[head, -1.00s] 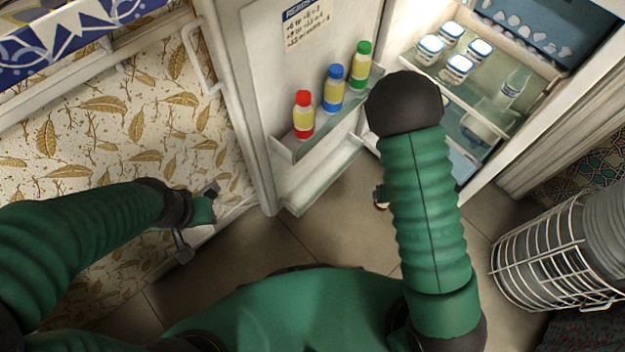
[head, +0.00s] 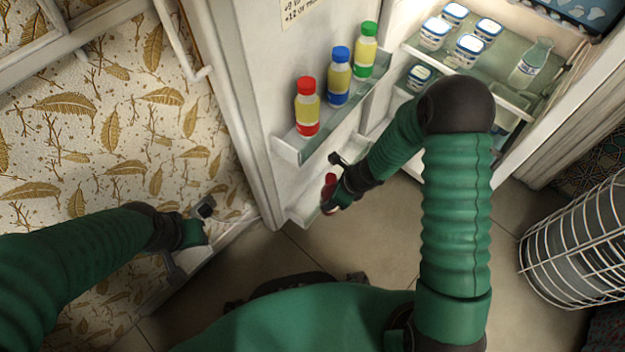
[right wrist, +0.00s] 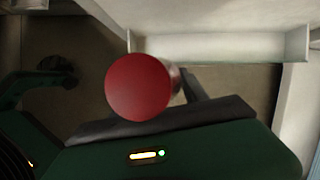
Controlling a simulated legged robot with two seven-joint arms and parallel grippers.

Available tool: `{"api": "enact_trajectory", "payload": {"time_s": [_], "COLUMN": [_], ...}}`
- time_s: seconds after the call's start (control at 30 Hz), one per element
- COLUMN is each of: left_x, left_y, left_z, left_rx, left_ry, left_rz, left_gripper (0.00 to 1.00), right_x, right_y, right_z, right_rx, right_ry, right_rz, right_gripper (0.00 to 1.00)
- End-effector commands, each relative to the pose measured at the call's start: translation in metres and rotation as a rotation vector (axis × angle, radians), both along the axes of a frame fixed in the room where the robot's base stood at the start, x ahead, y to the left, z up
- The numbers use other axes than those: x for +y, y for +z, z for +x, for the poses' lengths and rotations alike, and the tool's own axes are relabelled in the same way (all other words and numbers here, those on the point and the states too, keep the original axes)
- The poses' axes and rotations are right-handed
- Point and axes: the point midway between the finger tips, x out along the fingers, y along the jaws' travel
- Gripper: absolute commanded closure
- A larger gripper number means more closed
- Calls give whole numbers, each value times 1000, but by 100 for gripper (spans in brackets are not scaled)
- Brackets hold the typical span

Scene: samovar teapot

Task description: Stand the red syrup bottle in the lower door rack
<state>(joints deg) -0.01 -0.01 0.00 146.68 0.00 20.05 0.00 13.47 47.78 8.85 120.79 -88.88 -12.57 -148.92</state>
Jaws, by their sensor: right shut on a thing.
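The red syrup bottle (head: 328,192) is in my right gripper (head: 333,180), mostly hidden by the jaw. Its round red top (right wrist: 138,88) faces the camera in the right wrist view. The gripper holds it at the front edge of the lower door rack (head: 302,207); I cannot tell whether it touches the rack. The rack's pale tray (right wrist: 222,47) runs beyond the bottle in the right wrist view, and its visible part looks empty. My left gripper (head: 192,238) is open and empty by the patterned wall at the left.
The upper door rack (head: 290,147) holds a red-capped bottle (head: 307,110), a blue-capped bottle (head: 340,78) and a green-capped bottle (head: 365,50), above the lower rack. A wire basket (head: 570,245) stands at right.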

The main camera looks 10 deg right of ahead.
Motion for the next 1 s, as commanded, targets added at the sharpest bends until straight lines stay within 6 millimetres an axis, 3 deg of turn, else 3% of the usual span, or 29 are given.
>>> {"api": "enact_trajectory", "payload": {"time_s": [0.03, 0.1, 0.33, 0.4, 0.63, 0.8, 1.0], "left_x": [0, 0, 0, 0, 0, 0, 0], "left_y": [13, 20, 32, 11, -4, -30, -29], "left_z": [0, 0, 0, 0, 0, 0, 0], "left_rx": [0, 0, 0, 0, 0, 0, 0], "left_ry": [0, 0, 0, 0, 0, 0, 0], "left_rz": [0, 0, 0, 0, 0, 0, 0], "left_gripper": [64, 64, 64, 64, 64, 64, 64], "right_x": [11, 22, 51, 47, 47, 47, 50], "right_y": [6, 6, 4, -20, -39, -74, -71], "right_z": [11, 25, 60, 58, 58, 58, 61], "right_rx": [-1, -2, -3, 1, 1, 1, 0], "right_ry": [7, 7, 8, -2, -3, -3, -1], "right_rz": [0, 0, 3, 5, 6, 5, 4], "right_gripper": [100, 100, 100, 100, 100, 100, 100]}}
